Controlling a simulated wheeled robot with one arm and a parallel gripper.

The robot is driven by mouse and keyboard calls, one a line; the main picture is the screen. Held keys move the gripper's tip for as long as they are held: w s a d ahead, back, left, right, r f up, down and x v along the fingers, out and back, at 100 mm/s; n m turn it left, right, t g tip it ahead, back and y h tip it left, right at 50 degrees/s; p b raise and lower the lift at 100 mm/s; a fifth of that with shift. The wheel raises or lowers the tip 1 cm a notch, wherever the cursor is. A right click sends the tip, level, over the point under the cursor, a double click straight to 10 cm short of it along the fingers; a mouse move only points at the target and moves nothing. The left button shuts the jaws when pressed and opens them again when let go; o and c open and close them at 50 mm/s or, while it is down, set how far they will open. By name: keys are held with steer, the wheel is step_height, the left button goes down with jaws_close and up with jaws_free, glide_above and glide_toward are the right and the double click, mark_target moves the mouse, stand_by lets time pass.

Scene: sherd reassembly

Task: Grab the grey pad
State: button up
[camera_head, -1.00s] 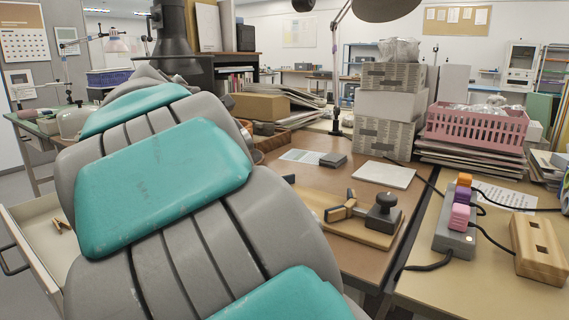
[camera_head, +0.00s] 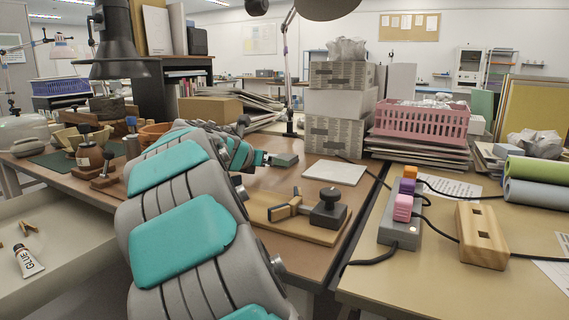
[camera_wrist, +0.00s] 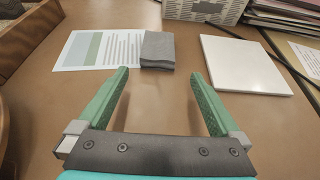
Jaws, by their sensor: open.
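The grey pad (camera_wrist: 158,50) is a small dark grey block lying flat on the brown table, at the right edge of a printed sheet (camera_wrist: 98,50). In the head view my arm hides part of my gripper (camera_head: 262,158).
A white tile (camera_wrist: 245,64) lies right of the pad. A wooden board (camera_head: 300,218) with a black-knobbed tool sits nearer in the head view. Stacked boxes (camera_head: 338,105) stand behind. A wooden tray edge (camera_wrist: 30,40) is at the wrist view's left.

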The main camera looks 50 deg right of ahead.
mark_target(276, 170)
steer(key=shift+b+x, duration=0.5)
steer(key=shift+x, duration=2.2)
steer(key=shift+w, duration=0.15)
steer(key=shift+a+f, duration=0.1)
steer(key=c, duration=1.4)
